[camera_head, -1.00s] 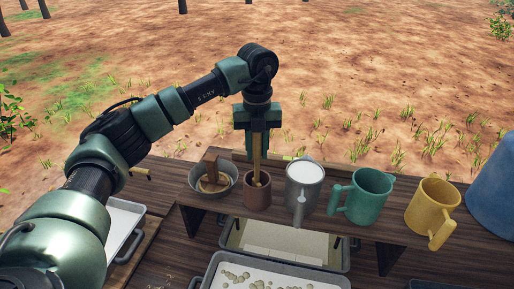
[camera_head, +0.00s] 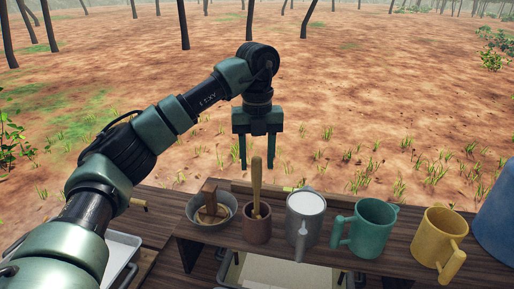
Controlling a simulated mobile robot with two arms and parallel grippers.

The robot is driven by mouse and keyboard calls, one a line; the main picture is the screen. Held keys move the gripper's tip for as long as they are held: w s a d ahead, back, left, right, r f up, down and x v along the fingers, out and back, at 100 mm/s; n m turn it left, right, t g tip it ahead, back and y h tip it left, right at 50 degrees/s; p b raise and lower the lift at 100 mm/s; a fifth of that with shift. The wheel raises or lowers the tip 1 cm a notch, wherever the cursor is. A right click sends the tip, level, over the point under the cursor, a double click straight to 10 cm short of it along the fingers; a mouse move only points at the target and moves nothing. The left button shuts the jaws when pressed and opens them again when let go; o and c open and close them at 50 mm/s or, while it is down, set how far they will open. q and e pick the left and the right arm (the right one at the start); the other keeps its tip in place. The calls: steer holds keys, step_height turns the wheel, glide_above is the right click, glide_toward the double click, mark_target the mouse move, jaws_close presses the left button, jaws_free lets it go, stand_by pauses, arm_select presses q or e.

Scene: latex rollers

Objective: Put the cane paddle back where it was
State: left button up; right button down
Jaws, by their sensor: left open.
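The cane paddle (camera_head: 257,183) stands upright in a small brown cup (camera_head: 257,228) on the dark wooden shelf (camera_head: 385,262). Its lower end is hidden inside the cup. My left gripper (camera_head: 257,163) is open and empty, its two fingers pointing down. The fingertips are around or just above the paddle's top end, one on each side in the picture. My right gripper is not in view.
Left of the cup is a grey bowl (camera_head: 190,210) holding a brown wooden piece (camera_head: 208,197). To the right stand a grey jug with white contents (camera_head: 305,225), a green jug (camera_head: 369,230), a yellow jug (camera_head: 438,240) and a blue container (camera_head: 499,215). White trays (camera_head: 120,252) lie below.

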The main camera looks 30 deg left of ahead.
arm_select(q)
step_height(320, 180, up, 6)
steer(key=shift+f, duration=0.2)
steer(key=shift+f, duration=0.1)
stand_by(0.4)
